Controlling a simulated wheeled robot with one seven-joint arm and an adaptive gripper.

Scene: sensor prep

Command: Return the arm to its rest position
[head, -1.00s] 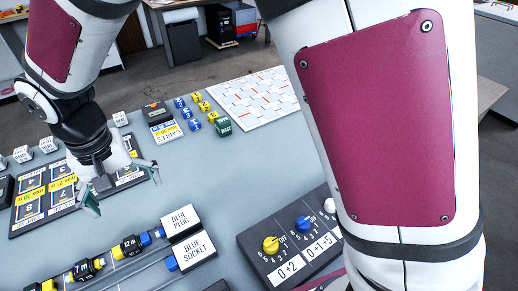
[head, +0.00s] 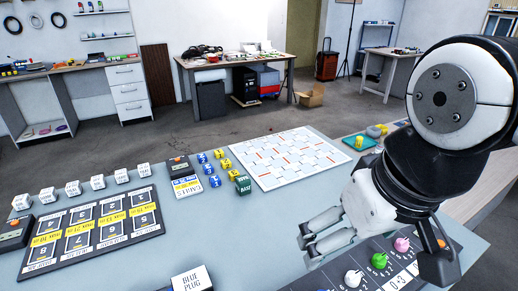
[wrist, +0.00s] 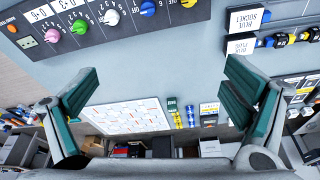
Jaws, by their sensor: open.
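My gripper (head: 318,240) is raised over the right part of the grey table (head: 215,235) in the head view, with nothing held in it. In the wrist view its two green-padded fingers (wrist: 160,100) stand wide apart, with only the table and its items beyond them. My arm comes in from the right edge of the head view and is folded back close to the camera.
A knob panel (head: 375,265) lies below my gripper. A white patterned board (head: 290,158), small blue and yellow cubes (head: 213,168), a numbered mat (head: 95,232) and a BLUE PLUG sign (head: 190,281) are on the table. A workbench (head: 235,62) stands behind.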

